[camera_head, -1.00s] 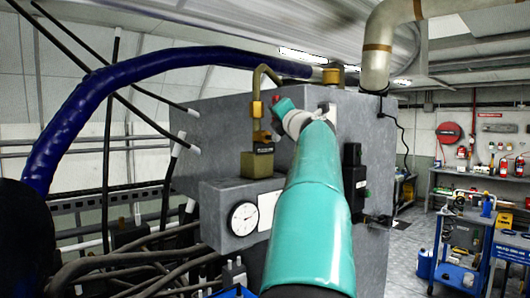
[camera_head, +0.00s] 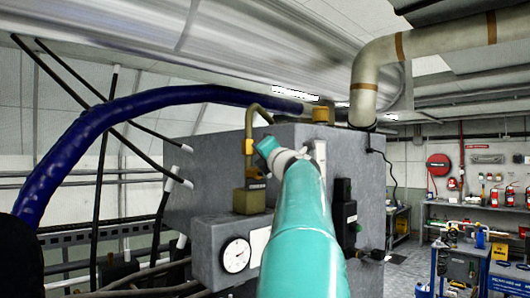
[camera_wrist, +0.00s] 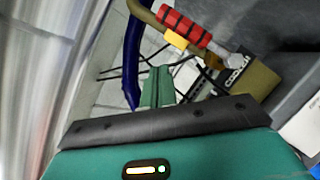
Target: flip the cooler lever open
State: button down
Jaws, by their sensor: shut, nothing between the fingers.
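The cooler lever has a red grip with black bands (camera_wrist: 185,27) and shows at the top of the wrist view. A yellow piece (camera_wrist: 175,40) sits beside its lower edge. An olive block with a partly readable label (camera_wrist: 238,75) lies below and right of it; the block (camera_head: 249,198) also shows in the head view on the grey housing. My gripper (camera_wrist: 157,86) is shut and empty, its teal fingers below and left of the red grip, apart from it in the picture. In the head view my gripper (camera_head: 266,147) is right of the brass fitting, and the red grip is not discernible.
A round gauge (camera_head: 236,255) is on the housing front below the block. A thick blue hose (camera_head: 110,120) arches behind and left. A black box (camera_head: 344,212) is on the housing's right side. A workbench and a blue cart (camera_head: 462,262) stand far right.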

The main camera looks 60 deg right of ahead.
jog(key=s+a, duration=0.5)
jog(key=s, duration=0.2)
jog(key=shift+s, duration=0.3)
jog(key=shift+r, duration=0.1)
jog(key=shift+s+a, duration=0.15)
